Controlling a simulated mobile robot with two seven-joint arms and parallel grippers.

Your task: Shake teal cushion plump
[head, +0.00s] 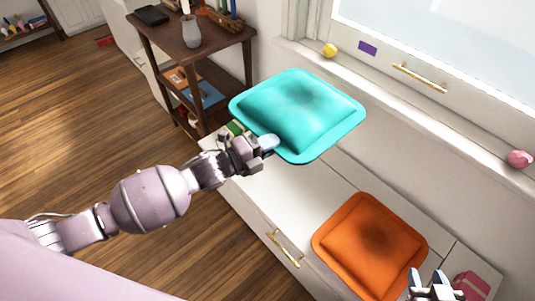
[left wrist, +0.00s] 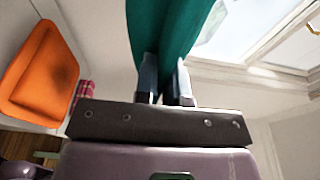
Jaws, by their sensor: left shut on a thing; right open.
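The teal cushion (head: 305,110) is held in the air above the white bench (head: 290,190) in the head view. In the left wrist view the teal cushion (left wrist: 170,30) rises from between the two fingers of my left gripper (left wrist: 166,85). My right gripper (head: 432,285) shows only in part at the bottom edge of the head view, right of the orange cushion, open and apart from the teal cushion.
An orange cushion (head: 370,245) lies on the bench. A dark wooden shelf (head: 190,50) with a vase (head: 191,32) stands at the back left. A yellow ball (head: 329,50) and a pink ball (head: 519,159) sit on the window sill.

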